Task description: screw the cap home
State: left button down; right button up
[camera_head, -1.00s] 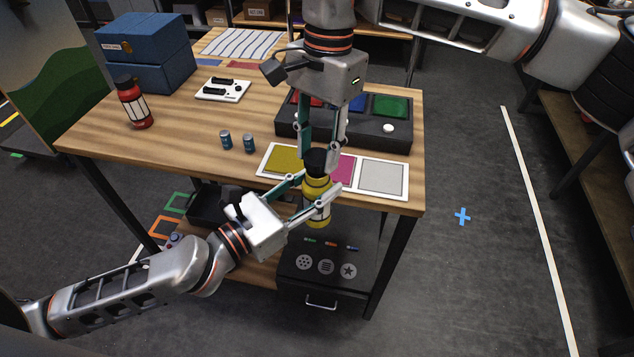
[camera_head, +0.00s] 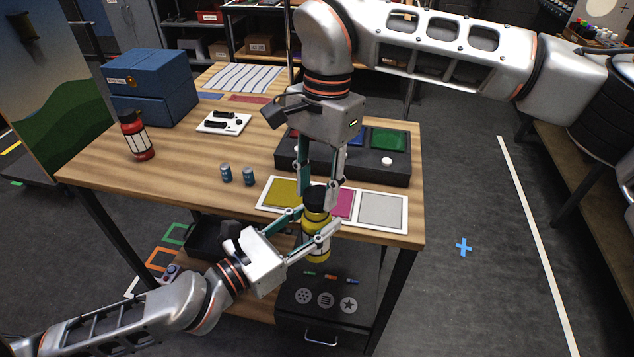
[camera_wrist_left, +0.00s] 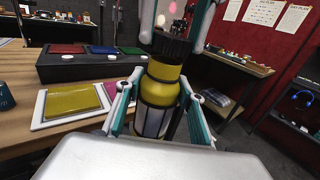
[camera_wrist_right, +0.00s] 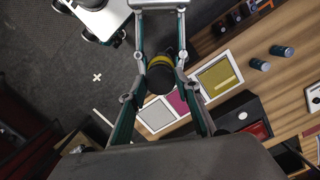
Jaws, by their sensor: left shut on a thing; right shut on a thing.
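A yellow bottle (camera_head: 318,254) with a dark band and a pale label stands upright just off the table's front edge. My left gripper (camera_head: 314,228) is shut around its body; the bottle also shows in the left wrist view (camera_wrist_left: 160,92). A black ridged cap (camera_head: 316,197) is at the top of the bottle, in line with it. My right gripper (camera_head: 319,190) points down from above and is shut on the cap. The left wrist view shows the cap (camera_wrist_left: 168,47) directly above the yellow shoulder; I cannot tell how far it is threaded.
The wooden table (camera_head: 100,160) holds a framed mat of coloured squares (camera_head: 382,210) and a dark button box (camera_head: 300,158) close behind the grippers. Two small blue cans (camera_head: 226,173), a red bottle (camera_head: 136,138) and blue boxes (camera_head: 155,85) stand left. Floor at right is clear.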

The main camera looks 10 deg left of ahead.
jog(key=shift+f, duration=0.5)
jog(key=shift+f, duration=0.6)
dwell(0.3)
